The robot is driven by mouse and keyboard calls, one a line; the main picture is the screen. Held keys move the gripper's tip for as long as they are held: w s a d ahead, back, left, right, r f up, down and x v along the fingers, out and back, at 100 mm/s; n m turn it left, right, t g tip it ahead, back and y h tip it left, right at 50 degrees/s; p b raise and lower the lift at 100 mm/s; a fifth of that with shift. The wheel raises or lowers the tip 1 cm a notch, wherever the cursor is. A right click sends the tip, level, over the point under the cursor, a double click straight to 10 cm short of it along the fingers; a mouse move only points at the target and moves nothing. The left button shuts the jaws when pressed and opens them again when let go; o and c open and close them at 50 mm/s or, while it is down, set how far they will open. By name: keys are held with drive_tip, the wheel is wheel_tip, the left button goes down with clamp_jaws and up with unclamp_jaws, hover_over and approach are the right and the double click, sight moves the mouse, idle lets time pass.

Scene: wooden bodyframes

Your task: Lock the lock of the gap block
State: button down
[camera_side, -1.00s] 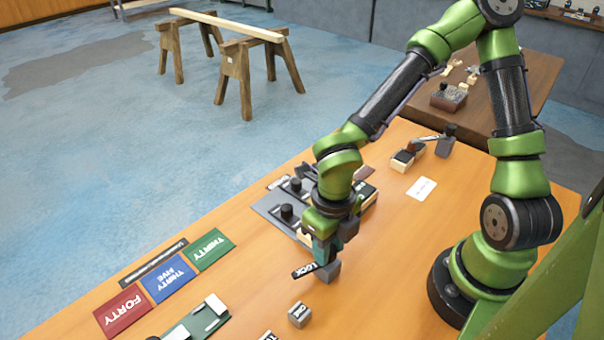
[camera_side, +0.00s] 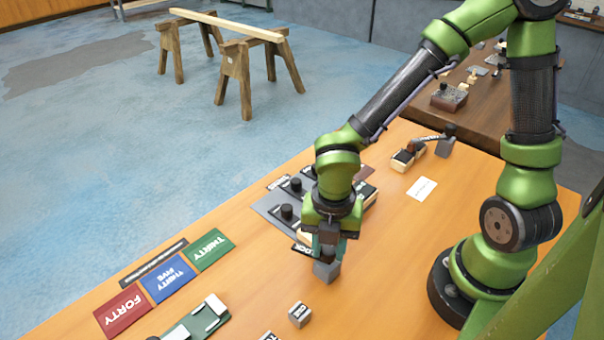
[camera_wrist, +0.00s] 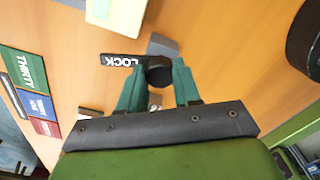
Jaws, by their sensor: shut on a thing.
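The lock is a black bar lettered LOCK (camera_wrist: 122,60) beside a dark knob (camera_wrist: 158,70) and a grey block (camera_wrist: 163,45). In the side view the grey block (camera_side: 326,271) stands on the table right below my gripper (camera_side: 328,250), and the black bar (camera_side: 302,249) sticks out to its left, partly hidden. In the wrist view the teal fingers of my gripper (camera_wrist: 158,80) are shut on the knob, one on each side. I cannot tell for sure which piece is the gap block; a cream block (camera_wrist: 110,14) shows at the top of the wrist view.
A small grey block (camera_side: 299,314) lies in front. Left are the green THIRTY (camera_side: 209,249), blue THIRTY FIVE (camera_side: 168,278) and red FORTY (camera_side: 123,310) plates. A grey panel with black knobs (camera_side: 286,212) lies behind my gripper.

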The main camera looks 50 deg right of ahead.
sight(329, 249)
drive_tip(key=m, duration=0.6)
drive_tip(key=shift+a+m, duration=0.1)
drive_tip(key=shift+m, duration=0.2)
drive_tip(key=m, duration=0.5)
drive_tip(key=shift+m, duration=0.3)
drive_tip(key=c, duration=0.8)
unclamp_jaws()
wheel_tip(329, 249, up, 17)
drive_tip(key=shift+f, duration=0.1)
